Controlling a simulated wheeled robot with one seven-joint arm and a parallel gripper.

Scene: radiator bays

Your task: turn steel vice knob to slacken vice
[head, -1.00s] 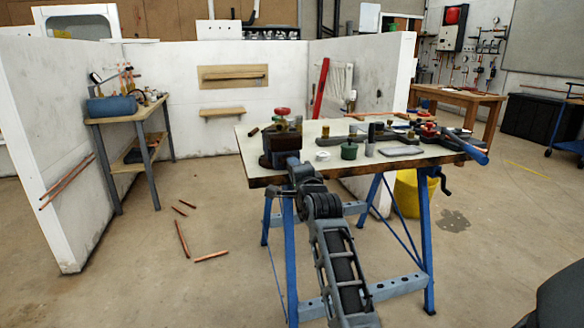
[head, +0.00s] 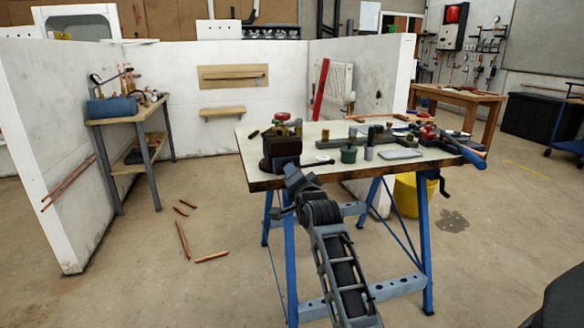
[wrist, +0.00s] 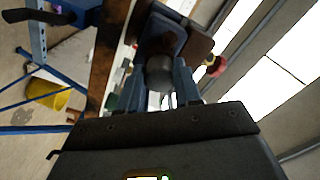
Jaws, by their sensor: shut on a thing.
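The dark brown vice (head: 279,152) sits at the near left corner of the workbench top (head: 317,165). My gripper (wrist: 160,84) is at the vice's near side, low at the bench edge in the head view (head: 292,171). In the wrist view its two blue-grey fingers are closed on either side of a dark grey round knob (wrist: 159,70). The vice body (wrist: 196,42) lies just beyond the knob. In the head view the knob is hidden by my wrist, and its turn angle cannot be read.
A red-handled valve (head: 282,116) shows behind the vice. A green pot (head: 348,155), a grey tray (head: 401,154) and a red and blue tool (head: 460,146) lie to the right. A yellow bucket (head: 405,190) stands below. Copper pipes (head: 183,240) lie on the floor at left.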

